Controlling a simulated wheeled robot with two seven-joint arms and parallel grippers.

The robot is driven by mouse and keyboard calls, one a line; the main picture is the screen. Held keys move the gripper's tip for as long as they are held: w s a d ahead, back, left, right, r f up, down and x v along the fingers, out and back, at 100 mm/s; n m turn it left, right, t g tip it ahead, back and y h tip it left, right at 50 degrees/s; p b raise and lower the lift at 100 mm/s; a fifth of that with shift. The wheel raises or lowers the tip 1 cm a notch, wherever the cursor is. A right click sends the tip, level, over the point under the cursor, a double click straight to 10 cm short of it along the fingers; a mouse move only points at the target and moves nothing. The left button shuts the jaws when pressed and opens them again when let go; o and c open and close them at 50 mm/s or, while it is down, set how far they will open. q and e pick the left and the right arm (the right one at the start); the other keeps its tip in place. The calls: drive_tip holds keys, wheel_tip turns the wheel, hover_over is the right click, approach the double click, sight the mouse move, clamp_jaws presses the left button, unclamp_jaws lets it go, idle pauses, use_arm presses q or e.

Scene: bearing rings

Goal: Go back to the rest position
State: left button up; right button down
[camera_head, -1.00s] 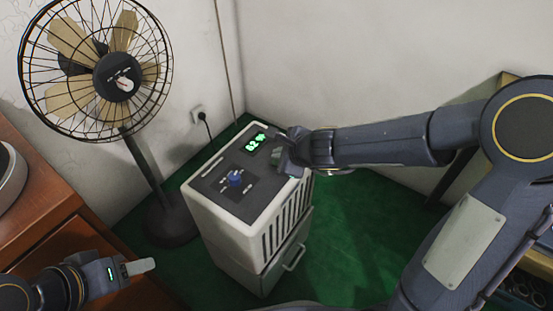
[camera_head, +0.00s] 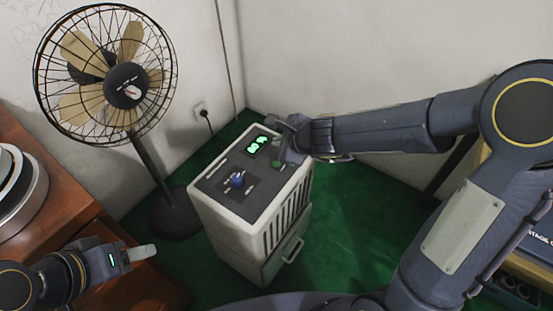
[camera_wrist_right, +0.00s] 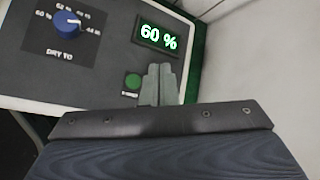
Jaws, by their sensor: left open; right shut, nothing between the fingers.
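My right gripper (camera_head: 284,158) is over the right part of the top of a white dehumidifier-like unit (camera_head: 232,230). In the right wrist view its two grey fingers (camera_wrist_right: 160,72) are together with nothing between them, beside a green button (camera_wrist_right: 132,81). I cannot tell whether they touch the panel. My left gripper (camera_head: 146,252) is at the lower left, in front of the wooden cabinet. It is open and empty, seen side-on.
The unit has a blue knob (camera_head: 237,180) and a green display (camera_wrist_right: 158,36) reading 60 %. A black fan (camera_head: 126,85) stands behind it to the left. A wooden cabinet (camera_head: 60,195) is at the left. Green floor (camera_head: 350,205) is clear right of the unit.

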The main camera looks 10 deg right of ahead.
idle(0.3)
drive_tip(key=s+d+r+n+y, duration=0.2)
drive_tip(key=s+r+n+y, duration=0.1)
drive_tip(key=s+r+n, duration=0.8)
drive_tip(key=s+d+f+n+g+h, duration=0.1)
drive_tip(key=s+d+f+n+h, duration=0.2)
drive_tip(key=s, duration=0.5)
drive_tip(key=s+d+f+n+g, duration=0.1)
drive_tip(key=s+d+f+n, duration=0.1)
drive_tip(key=s+d+n, duration=0.35)
wheel_tip(320, 180, up, 24)
drive_tip(key=s+p, duration=0.2)
drive_tip(key=p, duration=2.2)
drive_tip(key=shift+a+r+n+g+p, duration=0.15)
drive_tip(key=shift+a+n+g+p, duration=0.2)
drive_tip(key=shift+a, duration=0.1)
